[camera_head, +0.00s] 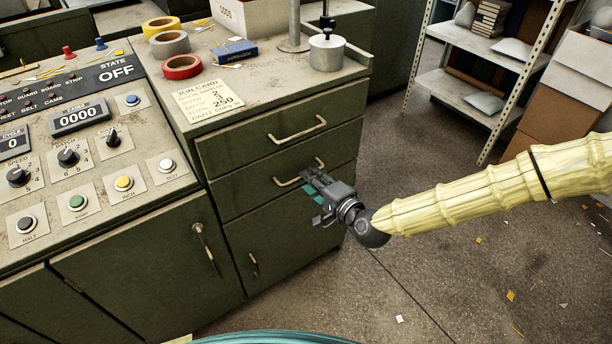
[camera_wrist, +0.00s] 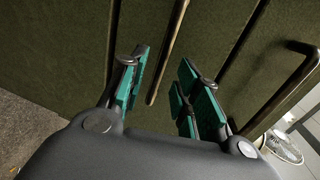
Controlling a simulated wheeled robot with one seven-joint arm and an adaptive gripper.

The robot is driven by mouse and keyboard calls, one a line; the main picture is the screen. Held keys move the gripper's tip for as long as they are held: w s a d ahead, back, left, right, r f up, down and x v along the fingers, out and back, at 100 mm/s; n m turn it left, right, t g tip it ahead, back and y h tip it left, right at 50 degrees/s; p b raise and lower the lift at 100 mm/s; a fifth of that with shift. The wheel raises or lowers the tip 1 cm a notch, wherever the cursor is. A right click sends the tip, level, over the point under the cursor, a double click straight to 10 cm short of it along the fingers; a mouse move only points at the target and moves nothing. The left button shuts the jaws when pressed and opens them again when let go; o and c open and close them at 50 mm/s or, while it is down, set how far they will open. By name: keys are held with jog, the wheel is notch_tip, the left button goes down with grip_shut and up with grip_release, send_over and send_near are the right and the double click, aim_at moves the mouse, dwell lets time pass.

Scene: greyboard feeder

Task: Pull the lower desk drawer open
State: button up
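The lower drawer (camera_head: 240,190) is a dark green front in the desk, below the upper drawer, and looks closed. Its pale bar handle (camera_head: 288,182) is partly hidden by my gripper (camera_head: 314,182), which is at the handle's right end. In the wrist view, the handle (camera_wrist: 170,50) runs between the two teal-padded fingers of my gripper (camera_wrist: 164,68). The fingers are apart, with a gap visible on each side of the bar, so they do not appear to press on it.
The upper drawer handle (camera_head: 297,130) sits just above; it also shows at the right in the wrist view (camera_wrist: 284,93). A cupboard door (camera_head: 275,240) is below. Tape rolls and a metal weight (camera_head: 327,54) stand on the desktop. Floor (camera_head: 440,270) in front is open, with paper scraps.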

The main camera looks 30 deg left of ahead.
jog(key=shift+x, duration=1.95)
grip_shut()
